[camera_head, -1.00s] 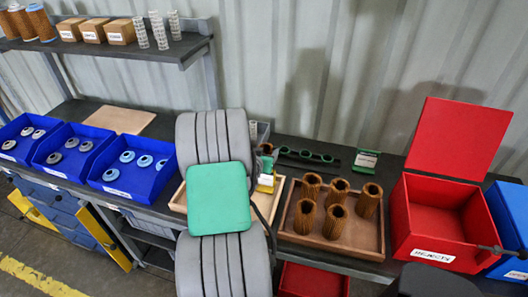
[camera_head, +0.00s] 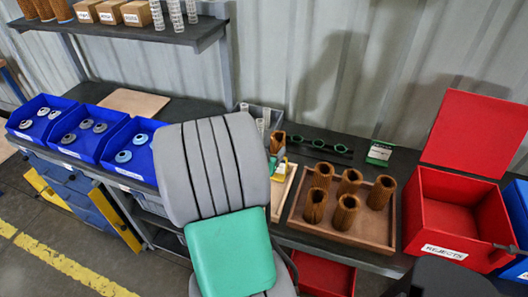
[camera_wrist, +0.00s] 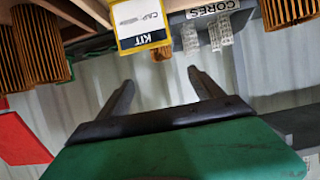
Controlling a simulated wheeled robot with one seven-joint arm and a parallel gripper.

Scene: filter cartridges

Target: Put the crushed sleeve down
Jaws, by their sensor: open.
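My gripper (camera_wrist: 162,88) is open in the wrist view, with its two dark fingers apart and nothing between them. In the head view my arm hides most of it. A brown pleated sleeve (camera_head: 277,141) stands behind the tray, close to my arm. In the wrist view a small part of a brown sleeve (camera_wrist: 162,53) shows beyond the fingertips, partly behind the KIT card (camera_wrist: 140,22). Several upright brown sleeves stand in the wooden tray (camera_head: 376,243). I cannot tell which sleeve is crushed.
The red REJECTS box (camera_head: 447,238) stands open at right, beside a blue bin (camera_head: 519,215). A green rack with rings (camera_head: 318,146) lies behind the tray. Blue bins with discs (camera_head: 87,137) stand at left. A red container (camera_head: 322,272) sits below the bench edge.

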